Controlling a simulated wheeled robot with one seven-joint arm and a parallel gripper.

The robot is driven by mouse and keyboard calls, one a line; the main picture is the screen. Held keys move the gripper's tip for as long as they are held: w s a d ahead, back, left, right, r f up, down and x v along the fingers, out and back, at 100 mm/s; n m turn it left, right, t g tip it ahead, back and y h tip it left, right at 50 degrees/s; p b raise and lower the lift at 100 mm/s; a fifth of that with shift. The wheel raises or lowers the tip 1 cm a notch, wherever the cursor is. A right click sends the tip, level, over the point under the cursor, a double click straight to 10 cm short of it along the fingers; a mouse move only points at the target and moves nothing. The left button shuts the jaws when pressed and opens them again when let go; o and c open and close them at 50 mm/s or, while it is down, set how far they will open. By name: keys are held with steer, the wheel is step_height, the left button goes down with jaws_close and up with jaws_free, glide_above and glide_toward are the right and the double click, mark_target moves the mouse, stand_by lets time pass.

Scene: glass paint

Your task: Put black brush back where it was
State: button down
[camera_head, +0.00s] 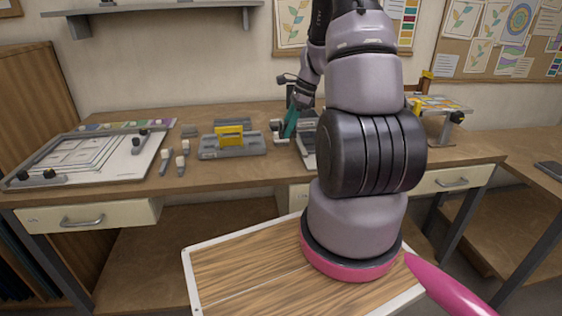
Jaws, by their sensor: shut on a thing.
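My gripper (294,106) is over the back middle of the workbench (225,176), partly hidden by my own arm. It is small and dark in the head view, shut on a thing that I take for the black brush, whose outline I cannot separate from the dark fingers. A teal upright piece (291,123) shows directly below the gripper. I cannot tell whether they touch. Just left of it is a small white and black piece (277,128). My arm hides part of the bench to the right of the gripper.
A grey stand with a yellow block (231,142) sits left of the gripper. Farther left are small grey-white tools (182,156) and a white board with black knobs (95,155). A raised rack (440,106) stands right of my arm. The bench's front strip is clear.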

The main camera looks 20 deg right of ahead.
mark_target(283, 161)
step_height(283, 161, down, 9)
steer(key=shift+a, duration=0.1)
stand_by(0.3)
steer(key=shift+f, duration=0.15)
steer(key=shift+c, duration=1.5)
jaws_free()
